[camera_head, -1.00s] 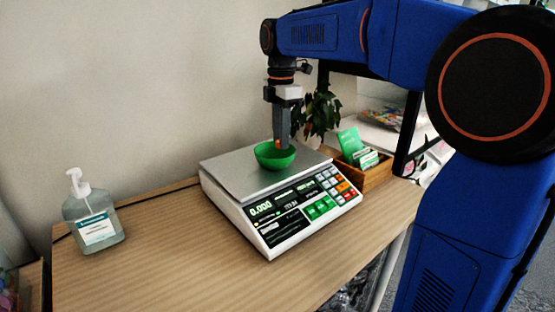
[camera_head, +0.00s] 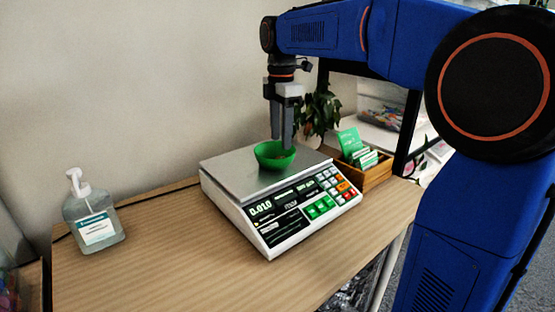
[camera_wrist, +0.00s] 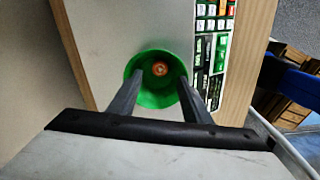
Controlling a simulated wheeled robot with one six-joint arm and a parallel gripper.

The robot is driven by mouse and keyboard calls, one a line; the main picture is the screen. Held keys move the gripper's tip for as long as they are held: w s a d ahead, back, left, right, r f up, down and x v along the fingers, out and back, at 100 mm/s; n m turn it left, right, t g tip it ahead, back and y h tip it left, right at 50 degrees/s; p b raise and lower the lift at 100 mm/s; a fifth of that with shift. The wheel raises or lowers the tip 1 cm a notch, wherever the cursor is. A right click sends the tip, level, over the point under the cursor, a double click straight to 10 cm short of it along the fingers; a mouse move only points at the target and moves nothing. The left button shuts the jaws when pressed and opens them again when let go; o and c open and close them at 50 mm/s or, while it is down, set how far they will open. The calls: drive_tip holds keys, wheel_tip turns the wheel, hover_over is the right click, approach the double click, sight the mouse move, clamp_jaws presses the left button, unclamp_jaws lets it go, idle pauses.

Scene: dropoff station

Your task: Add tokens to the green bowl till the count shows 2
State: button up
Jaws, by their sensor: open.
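The green bowl (camera_head: 272,160) sits on the steel pan of the white counting scale (camera_head: 228,176). Its left display reads about 0.010; the other readings are too small to make out. My gripper (camera_head: 281,146) points down over the bowl with its fingers apart. In the wrist view the open fingers of my gripper (camera_wrist: 160,78) reach over the bowl (camera_wrist: 157,98), with nothing between them. One orange token (camera_wrist: 160,69) lies in the bottom of the bowl.
A clear pump bottle (camera_head: 95,222) stands at the left of the wooden table (camera_head: 165,265). A wooden box (camera_head: 376,178) with green and white cards stands right of the scale, and a plant (camera_head: 318,110) is behind. The table's front left is clear.

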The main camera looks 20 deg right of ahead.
wheel_tip(320, 180, up, 16)
idle(0.5)
drive_tip(key=shift+r, duration=0.1)
